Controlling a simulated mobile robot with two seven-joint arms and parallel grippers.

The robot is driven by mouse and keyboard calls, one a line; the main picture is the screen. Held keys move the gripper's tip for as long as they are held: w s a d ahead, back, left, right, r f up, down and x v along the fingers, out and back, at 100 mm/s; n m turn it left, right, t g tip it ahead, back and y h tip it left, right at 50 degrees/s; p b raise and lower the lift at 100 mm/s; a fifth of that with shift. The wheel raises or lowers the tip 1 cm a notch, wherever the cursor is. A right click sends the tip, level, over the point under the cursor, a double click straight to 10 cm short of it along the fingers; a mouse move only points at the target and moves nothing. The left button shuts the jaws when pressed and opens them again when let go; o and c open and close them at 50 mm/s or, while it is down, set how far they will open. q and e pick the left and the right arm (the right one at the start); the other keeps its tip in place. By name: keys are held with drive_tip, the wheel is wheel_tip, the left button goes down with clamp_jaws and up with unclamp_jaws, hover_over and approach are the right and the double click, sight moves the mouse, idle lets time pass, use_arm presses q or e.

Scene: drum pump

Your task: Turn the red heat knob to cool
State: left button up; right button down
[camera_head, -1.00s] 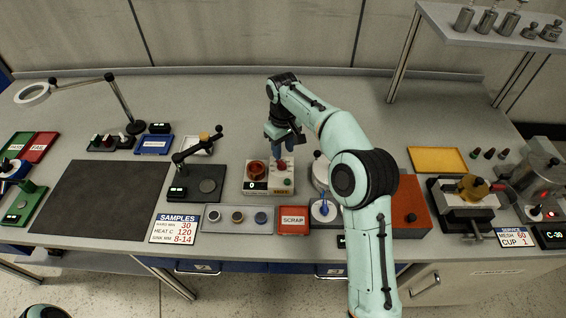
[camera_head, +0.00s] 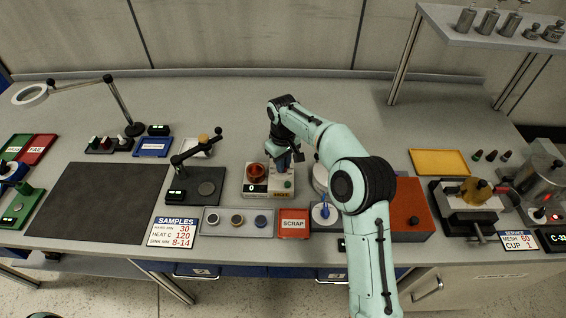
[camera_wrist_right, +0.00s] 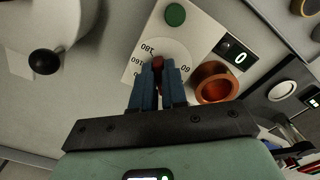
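The red heat knob (camera_wrist_right: 157,65) sits on the white numbered dial of the heater box (camera_head: 258,189). My right gripper (camera_wrist_right: 158,82) points down at it, with its two blue fingers close on either side of the knob and red showing in the narrow gap. In the head view my right gripper (camera_head: 281,162) covers most of the knob. An orange-red round well (camera_wrist_right: 216,82) is beside the dial, and the box's display (camera_wrist_right: 238,57) reads 0. A green button (camera_wrist_right: 175,15) is on the same face. My left gripper is out of view.
A sample tray (camera_head: 210,228) with several cups and a red SCRAP tray (camera_head: 293,224) lie in front of the box. A black stand (camera_head: 196,185) is to its left.

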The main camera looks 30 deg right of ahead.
drive_tip(key=shift+r+n+p, duration=0.1)
drive_tip(key=shift+n+p, duration=0.35)
drive_tip(key=shift+n, duration=0.15)
drive_tip(key=n+p, duration=0.1)
drive_tip(key=n, duration=0.1)
drive_tip(key=n+p, duration=0.1)
drive_tip(key=n, duration=0.1)
drive_tip(key=shift+w+d, duration=0.1)
drive_tip(key=shift+d, duration=0.1)
drive_tip(key=n+p, duration=0.1)
drive_tip(key=n, duration=0.1)
drive_tip(key=shift+w+d+n, duration=0.1)
drive_tip(key=shift+n, duration=0.3)
drive_tip(key=n+p, duration=0.1)
drive_tip(key=n, duration=0.1)
drive_tip(key=shift+n, duration=0.4)
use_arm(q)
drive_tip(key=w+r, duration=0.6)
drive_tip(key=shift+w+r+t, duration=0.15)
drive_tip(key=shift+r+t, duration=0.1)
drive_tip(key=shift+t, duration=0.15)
use_arm(e)
drive_tip(key=n, duration=0.4)
drive_tip(key=shift+w+n, duration=0.15)
drive_tip(key=shift+n, duration=0.55)
